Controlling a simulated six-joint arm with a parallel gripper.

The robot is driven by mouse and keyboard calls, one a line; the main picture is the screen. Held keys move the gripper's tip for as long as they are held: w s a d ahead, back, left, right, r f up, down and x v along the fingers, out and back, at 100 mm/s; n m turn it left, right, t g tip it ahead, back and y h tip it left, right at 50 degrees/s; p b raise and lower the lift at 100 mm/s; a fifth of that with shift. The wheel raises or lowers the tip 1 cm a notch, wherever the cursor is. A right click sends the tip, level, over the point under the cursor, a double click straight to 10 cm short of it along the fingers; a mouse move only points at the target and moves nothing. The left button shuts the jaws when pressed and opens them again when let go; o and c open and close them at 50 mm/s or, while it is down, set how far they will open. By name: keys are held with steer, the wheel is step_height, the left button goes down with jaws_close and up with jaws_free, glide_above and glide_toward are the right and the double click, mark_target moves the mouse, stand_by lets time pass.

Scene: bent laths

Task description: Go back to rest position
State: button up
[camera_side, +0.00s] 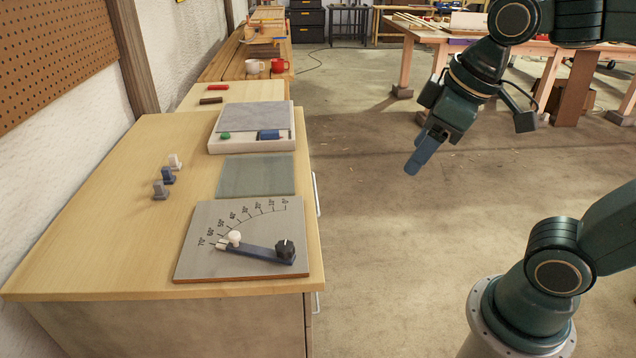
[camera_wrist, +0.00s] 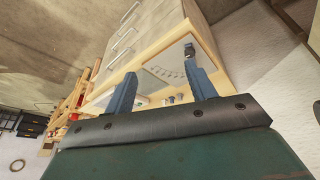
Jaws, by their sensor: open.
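My gripper (camera_side: 427,152) hangs over the open floor to the right of the workbench (camera_side: 110,230) in the side view, clear of the bench and its objects. In the wrist view my gripper (camera_wrist: 158,90) shows its two blue fingers spread wide apart, with nothing held between them. The bench and its drawers show beyond the fingers.
On the bench lie an angle-scale board (camera_side: 210,225) with a blue pivoting arm (camera_side: 255,251), a glass-like plate (camera_side: 256,176), and a white tray (camera_side: 252,147) partly covered by a grey sheet (camera_side: 254,116). Three small pegs (camera_side: 168,175) stand at left. The floor around my gripper is free.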

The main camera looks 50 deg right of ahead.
steer(key=shift+s+d+f+m+t, duration=0.15)
steer(key=shift+s+d+f+m, duration=0.1)
steer(key=shift+s+m, duration=0.45)
steer(key=shift+s+d+f+m+t, duration=0.2)
steer(key=shift+s+m, duration=0.15)
steer(key=shift+s, duration=0.5)
steer(key=shift+s+d+f+m+t, duration=0.15)
steer(key=shift+s+d+f+m, duration=0.1)
steer(key=shift+s+m, duration=0.45)
